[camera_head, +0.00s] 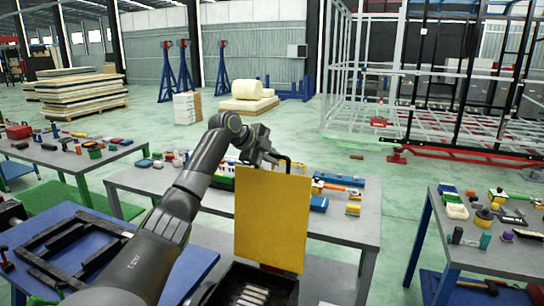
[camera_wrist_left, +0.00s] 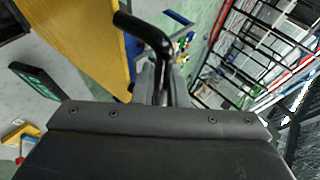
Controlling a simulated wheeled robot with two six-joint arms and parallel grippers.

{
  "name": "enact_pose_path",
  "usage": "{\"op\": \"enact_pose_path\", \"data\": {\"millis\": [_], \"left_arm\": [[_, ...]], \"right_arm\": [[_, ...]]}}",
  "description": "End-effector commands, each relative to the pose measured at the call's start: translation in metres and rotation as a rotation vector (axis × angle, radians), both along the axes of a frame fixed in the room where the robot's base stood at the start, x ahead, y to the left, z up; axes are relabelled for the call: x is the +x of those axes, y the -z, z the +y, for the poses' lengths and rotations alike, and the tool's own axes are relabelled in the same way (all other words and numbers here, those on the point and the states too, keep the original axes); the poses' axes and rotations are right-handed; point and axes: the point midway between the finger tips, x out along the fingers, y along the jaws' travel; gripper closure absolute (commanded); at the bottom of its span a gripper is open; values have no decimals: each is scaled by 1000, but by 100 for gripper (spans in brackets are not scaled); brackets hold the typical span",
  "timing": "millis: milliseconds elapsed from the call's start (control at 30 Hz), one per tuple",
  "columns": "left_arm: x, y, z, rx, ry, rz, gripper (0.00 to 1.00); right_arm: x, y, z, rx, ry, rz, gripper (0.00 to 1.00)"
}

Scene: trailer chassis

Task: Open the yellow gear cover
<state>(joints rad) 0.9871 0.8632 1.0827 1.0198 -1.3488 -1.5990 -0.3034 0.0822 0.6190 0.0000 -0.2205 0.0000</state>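The yellow gear cover (camera_head: 272,218) is a flat yellow panel. It stands upright above an open black box (camera_head: 225,287) with pale rod-like parts inside, low in the head view. A black bent handle (camera_head: 288,164) is at the cover's top edge. My left gripper (camera_head: 266,156) is at this handle and appears shut on it. In the left wrist view the handle (camera_wrist_left: 150,30) runs from beside the yellow cover (camera_wrist_left: 85,35) down to the fingers, which are partly hidden by the gripper's dark housing. My right gripper is not in view.
A grey table (camera_head: 340,226) with tools and small parts stands behind the cover. Another tool table (camera_head: 500,258) is at the right. A blue table with a black frame (camera_head: 75,245) is at the left. A white metal frame (camera_head: 390,110) stands behind on open green floor.

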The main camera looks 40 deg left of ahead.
Motion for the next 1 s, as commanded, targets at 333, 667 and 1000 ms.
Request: {"op": "enact_pose_path", "data": {"millis": [333,667,1000], "left_arm": [[0,3,0,-2,1,6,66],[-15,-8,6,3,-1,0,66],[-77,-58,23,3,-2,-1,66]], "right_arm": [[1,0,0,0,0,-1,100],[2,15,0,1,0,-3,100],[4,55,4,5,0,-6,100]]}}
